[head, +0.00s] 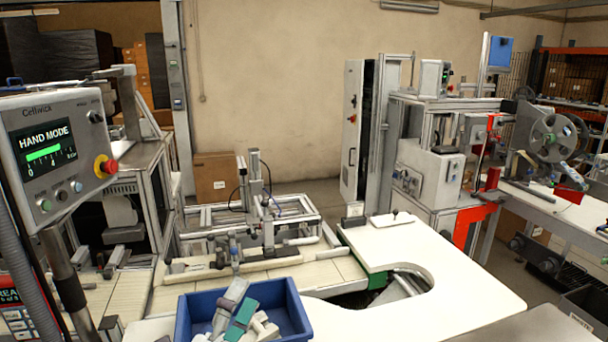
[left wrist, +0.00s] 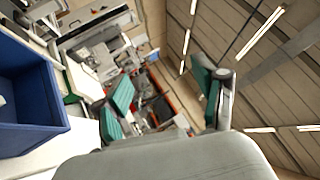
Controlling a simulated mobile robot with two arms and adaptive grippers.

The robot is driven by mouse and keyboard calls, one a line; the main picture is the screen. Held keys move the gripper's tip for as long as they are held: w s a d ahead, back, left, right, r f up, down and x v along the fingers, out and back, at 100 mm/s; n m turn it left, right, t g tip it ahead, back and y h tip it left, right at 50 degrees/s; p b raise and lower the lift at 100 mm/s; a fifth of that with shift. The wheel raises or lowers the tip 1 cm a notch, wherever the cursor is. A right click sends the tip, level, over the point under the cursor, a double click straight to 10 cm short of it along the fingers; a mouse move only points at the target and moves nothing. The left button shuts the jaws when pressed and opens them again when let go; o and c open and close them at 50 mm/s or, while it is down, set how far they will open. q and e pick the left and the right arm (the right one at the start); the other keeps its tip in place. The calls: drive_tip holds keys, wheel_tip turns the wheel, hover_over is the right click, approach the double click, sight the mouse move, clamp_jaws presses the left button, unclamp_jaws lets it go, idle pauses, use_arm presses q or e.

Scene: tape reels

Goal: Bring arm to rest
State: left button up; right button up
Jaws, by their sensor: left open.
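My left gripper (head: 241,312) shows at the bottom of the head view, grey with teal finger pads, overlapping the blue bin (head: 183,325). In the left wrist view its two teal-padded fingers (left wrist: 165,95) stand wide apart, with only background between them. It is open and empty. The blue bin also shows at the left edge of the left wrist view (left wrist: 40,110), beside the gripper. Whether the gripper touches the bin is unclear. My right gripper is in neither view.
A white worktop (head: 440,290) with a curved cut-out lies right of the bin. A fixture frame (head: 262,215) stands behind it. A control panel (head: 55,150) reading HAND MODE is close at left. A machine with a reel (head: 545,128) stands at right.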

use_arm(q)
drive_tip(key=s+a+f+n+g+y, duration=0.25)
drive_tip(key=a+f+n+y, duration=0.25)
drive_tip(key=f+n, duration=0.25)
drive_tip(key=s+a+f+n+g+y, duration=0.2)
drive_tip(key=a+f+n+g+y, duration=0.25)
drive_tip(key=f+n, duration=0.35)
drive_tip(key=s+a+f+n+g, duration=0.1)
drive_tip(key=s+f+n+g, duration=0.2)
drive_tip(key=s+f+g, duration=0.5)
drive_tip(key=s+f+n+g, duration=0.25)
drive_tip(key=s+f, duration=0.35)
drive_tip(key=s, duration=0.6)
wheel_tip(320, 180, down, 28)
drive_tip(key=b, duration=0.3)
drive_tip(key=s+a+f+g+b, duration=0.2)
drive_tip(key=s+a+f+b, duration=0.1)
drive_tip(key=s+f, duration=1.5)
wheel_tip(320, 180, down, 3)
